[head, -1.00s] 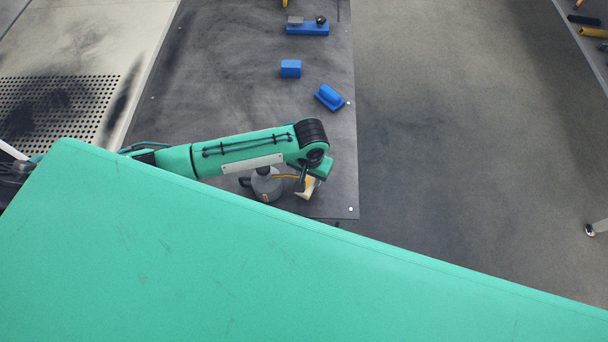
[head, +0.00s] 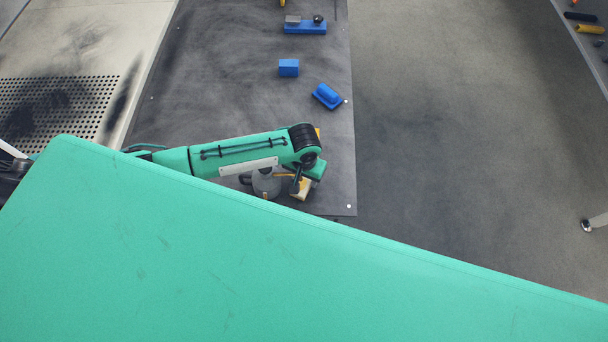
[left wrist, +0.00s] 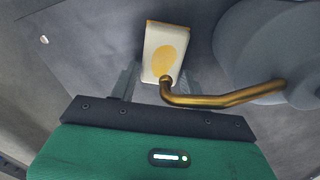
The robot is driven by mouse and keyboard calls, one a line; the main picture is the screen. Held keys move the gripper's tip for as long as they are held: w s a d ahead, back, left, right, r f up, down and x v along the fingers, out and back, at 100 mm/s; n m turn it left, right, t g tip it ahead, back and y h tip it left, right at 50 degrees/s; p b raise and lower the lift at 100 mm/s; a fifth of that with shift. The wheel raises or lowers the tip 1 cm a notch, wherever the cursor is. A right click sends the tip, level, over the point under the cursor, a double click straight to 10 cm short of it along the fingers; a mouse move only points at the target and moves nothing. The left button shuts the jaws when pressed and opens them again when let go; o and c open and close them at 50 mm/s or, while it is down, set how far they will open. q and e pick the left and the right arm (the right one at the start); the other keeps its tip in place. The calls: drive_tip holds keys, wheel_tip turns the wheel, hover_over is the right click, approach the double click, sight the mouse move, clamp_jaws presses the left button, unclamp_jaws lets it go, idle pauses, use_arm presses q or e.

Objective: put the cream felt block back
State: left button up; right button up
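The cream felt block (left wrist: 165,40), with a yellow oval on its face, lies on the dark mat in the left wrist view. In the head view the block (head: 301,190) shows partly beneath my left arm's end. My left gripper (left wrist: 158,78) is around the block's near end, its fingers spread to either side. A gap shows between the left finger and the block, so it looks open. The fingertips are hidden in the head view. My right gripper is not in view.
A grey round can (head: 266,184) with a brass spout (left wrist: 225,98) stands close beside the block; the spout crosses near the gripper. Blue blocks (head: 289,68) and (head: 327,96) and a blue holder (head: 306,27) lie farther up the dark mat (head: 220,70).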

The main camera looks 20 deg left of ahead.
use_arm(q)
drive_tip(key=shift+o, duration=1.1)
drive_tip(key=shift+s+a+f, duration=0.3)
drive_tip(key=shift+a+f, duration=0.05)
drive_tip(key=shift+f, duration=0.2)
drive_tip(key=shift+a+r, duration=0.15)
drive_tip(key=shift+r, duration=0.05)
wheel_tip(320, 180, up, 13)
drive_tip(key=shift+w+d+r+b, duration=0.2)
drive_tip(key=shift+b, duration=0.25)
